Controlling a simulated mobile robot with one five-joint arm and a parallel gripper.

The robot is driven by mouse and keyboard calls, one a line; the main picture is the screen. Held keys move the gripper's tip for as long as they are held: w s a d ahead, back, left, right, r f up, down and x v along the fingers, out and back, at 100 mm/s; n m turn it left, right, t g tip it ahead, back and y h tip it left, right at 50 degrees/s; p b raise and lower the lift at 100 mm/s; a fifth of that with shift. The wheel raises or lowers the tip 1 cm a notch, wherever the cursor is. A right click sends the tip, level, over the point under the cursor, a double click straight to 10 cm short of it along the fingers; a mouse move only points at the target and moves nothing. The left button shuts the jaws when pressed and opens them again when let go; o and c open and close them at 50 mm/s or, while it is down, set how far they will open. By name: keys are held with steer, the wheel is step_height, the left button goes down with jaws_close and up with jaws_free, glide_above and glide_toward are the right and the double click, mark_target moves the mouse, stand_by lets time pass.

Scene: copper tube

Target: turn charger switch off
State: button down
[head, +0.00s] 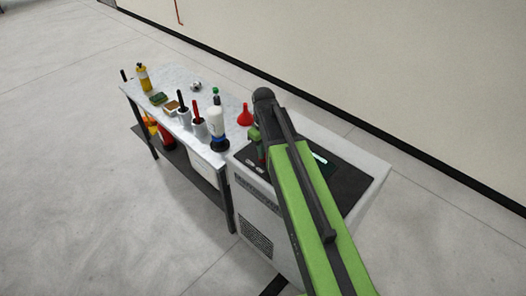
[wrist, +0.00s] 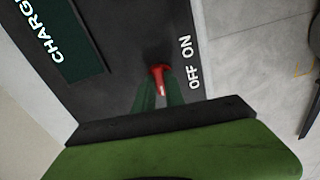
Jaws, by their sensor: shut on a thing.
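The charger is a pale grey cabinet (head: 262,205) with a black top panel (head: 352,184). In the wrist view its panel (wrist: 118,92) carries white lettering that starts "CHARG" and the labels "OFF" and "ON". A red switch lever (wrist: 159,74) stands out of the panel, nearer the "OFF" label than the "ON" label. My gripper (wrist: 161,90) is shut on this lever, with a dark green finger on each side of it. The lever's exact tilt is hard to tell.
A bench (head: 213,82) stands left of the charger. It holds a yellow bottle (head: 143,78), a red funnel (head: 245,115), a white bottle (head: 215,122) and several other items. A wall runs behind. The grey floor (head: 70,180) at left is clear.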

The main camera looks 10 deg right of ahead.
steer(key=shift+n, duration=0.6)
steer(key=shift+s, duration=0.1)
steer(key=c, duration=1.4)
jaws_free()
step_height(320, 180, up, 17)
steer(key=p, duration=1.7)
steer(key=shift+r, duration=0.2)
